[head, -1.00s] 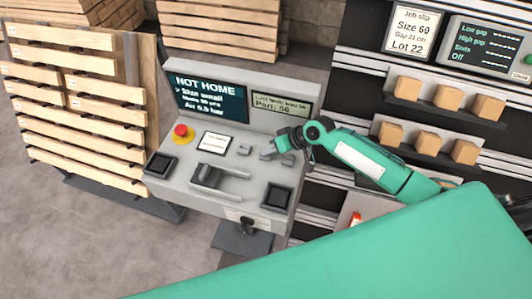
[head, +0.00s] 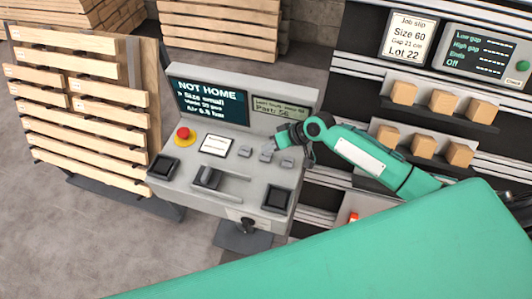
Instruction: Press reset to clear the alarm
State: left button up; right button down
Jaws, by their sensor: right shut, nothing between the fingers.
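The grey control console (head: 190,160) stands in the middle, with a dark screen (head: 211,100) reading "NOT HOME" and a smaller pale display (head: 279,112) reading "Part: 56". A row of small grey controls, including one at the left (head: 245,151), one in the middle (head: 267,154) and one at the right (head: 288,157), sits below the displays; their labels are too small to read, so I cannot tell which is reset. My right gripper (head: 283,141) is shut and empty, over the right end of this row. Contact is not clear. My left gripper is out of view.
A pallet stack (head: 80,100) stands left. Shelves with wooden blocks (head: 443,101) stand right.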

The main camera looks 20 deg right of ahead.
aim_at(269, 157)
notch_tip(269, 157, up, 3)
jog(key=shift+r+p, duration=0.15)
jog(key=shift+p, duration=0.95)
